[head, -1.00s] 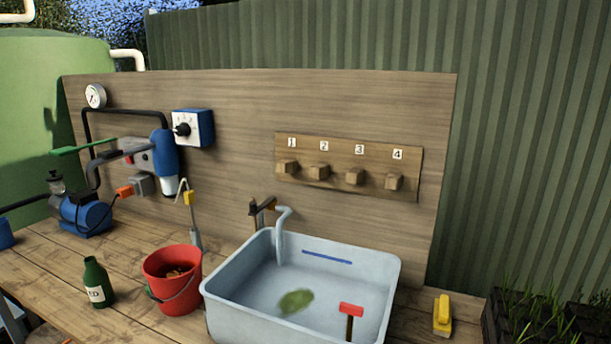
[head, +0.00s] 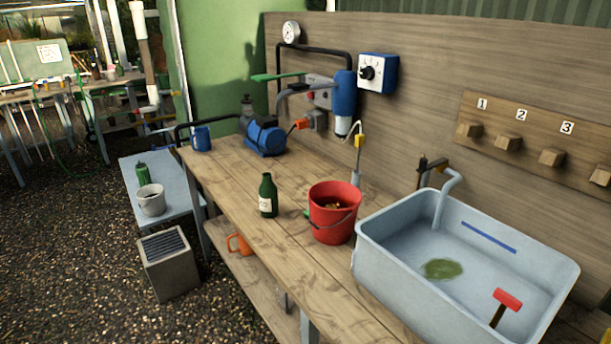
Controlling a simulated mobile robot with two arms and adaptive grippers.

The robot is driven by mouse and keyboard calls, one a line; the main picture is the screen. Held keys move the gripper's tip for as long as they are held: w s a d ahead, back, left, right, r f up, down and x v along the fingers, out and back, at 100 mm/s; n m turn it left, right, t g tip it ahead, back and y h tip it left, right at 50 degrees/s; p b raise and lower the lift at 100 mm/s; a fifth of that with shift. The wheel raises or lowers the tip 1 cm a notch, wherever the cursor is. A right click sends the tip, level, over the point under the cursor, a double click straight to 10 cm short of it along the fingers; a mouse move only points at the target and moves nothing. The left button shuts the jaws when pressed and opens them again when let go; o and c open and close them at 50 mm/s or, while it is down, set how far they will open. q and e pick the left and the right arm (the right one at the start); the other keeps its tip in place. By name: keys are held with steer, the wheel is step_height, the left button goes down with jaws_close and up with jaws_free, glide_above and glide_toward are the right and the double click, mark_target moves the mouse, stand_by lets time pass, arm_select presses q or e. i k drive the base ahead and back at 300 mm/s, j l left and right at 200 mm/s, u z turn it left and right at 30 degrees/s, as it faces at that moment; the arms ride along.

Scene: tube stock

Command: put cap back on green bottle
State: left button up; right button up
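A dark green bottle (head: 267,196) with a pale label stands upright on the wooden bench (head: 215,178), left of the red bucket. I cannot tell from here whether its neck is open. A small green thing (head: 307,213) shows at the left side of the bucket, partly hidden; I cannot tell whether it is a cap. Another green container (head: 142,173) stands on a low grey table at the left. Neither of my grippers is in view.
The red bucket (head: 334,225) holds brown things. A grey sink (head: 385,262) with a red-headed tool is at the right. A blue pump (head: 264,138) and blue mug (head: 201,138) stand at the bench's far end. The bench front is clear. An orange mug (head: 238,243) sits on the lower shelf.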

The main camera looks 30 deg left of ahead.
mark_target(267, 190)
steer(key=u, duration=1.1)
steer(key=i+j, duration=0.05)
